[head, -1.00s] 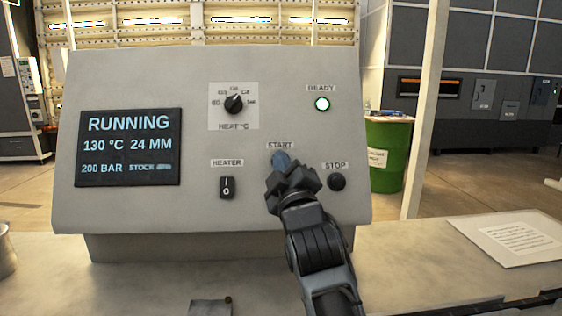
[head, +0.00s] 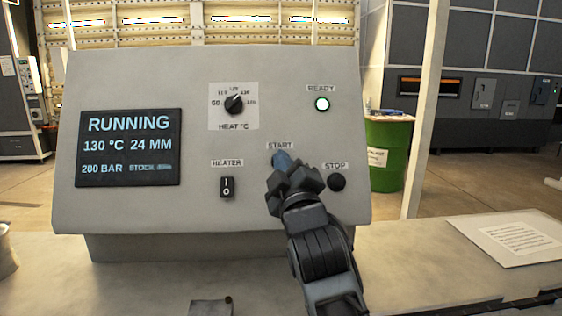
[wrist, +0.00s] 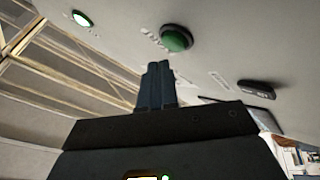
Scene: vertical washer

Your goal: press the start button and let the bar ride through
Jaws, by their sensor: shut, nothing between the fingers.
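The grey control panel (head: 110,75) stands on the bench. Its screen (head: 130,147) reads RUNNING, 130 °C, 24 MM and 200 BAR. My gripper (head: 281,160) is shut and empty, in front of the panel just below the START label (head: 280,146). It hides the start button in the head view. In the wrist view the green start button (wrist: 176,39) is in sight, and the shut fingertips (wrist: 158,66) show below it with a gap in the picture. I cannot tell the exact distance. No bar is in view.
The black STOP button (head: 337,182) is close to the right of my gripper. The heater switch (head: 227,187) is to the left, the heat dial (head: 234,104) above left. A paper sheet (head: 515,238) lies on the bench at right.

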